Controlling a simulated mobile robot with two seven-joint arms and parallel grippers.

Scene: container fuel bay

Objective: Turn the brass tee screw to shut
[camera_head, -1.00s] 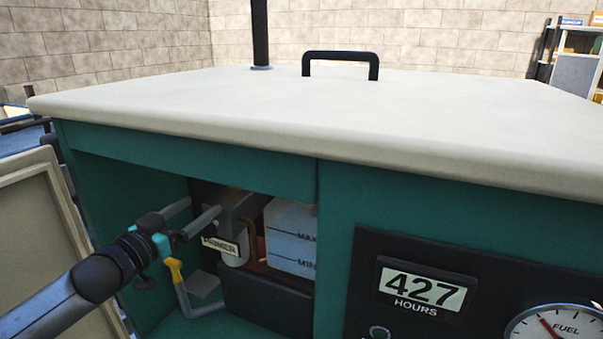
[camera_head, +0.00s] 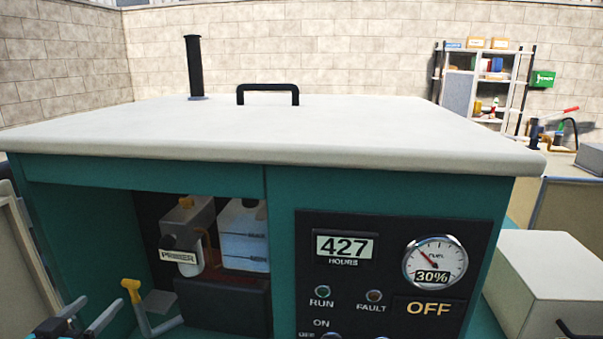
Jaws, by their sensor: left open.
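Inside the open bay of the green cabinet, a grey housing (camera_head: 188,222) carries a plate marked PRIMER (camera_head: 180,257). A small brass-coloured piece (camera_head: 186,202) sits on top of the housing; it is too small to tell whether it is the tee screw or how it is turned. A yellow-handled lever (camera_head: 131,287) stands on a grey bent pipe lower left. My left gripper (camera_head: 101,303) is open and empty at the bottom left, in front of the bay and below the housing, apart from it. My right gripper is out of view.
A tank with MAX and MIN marks (camera_head: 244,240) stands right of the housing. A dark box (camera_head: 222,305) lies below. The worktop (camera_head: 300,130) overhangs the bay. The control panel (camera_head: 345,285) is to the right, and an open door (camera_head: 15,255) stands at left.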

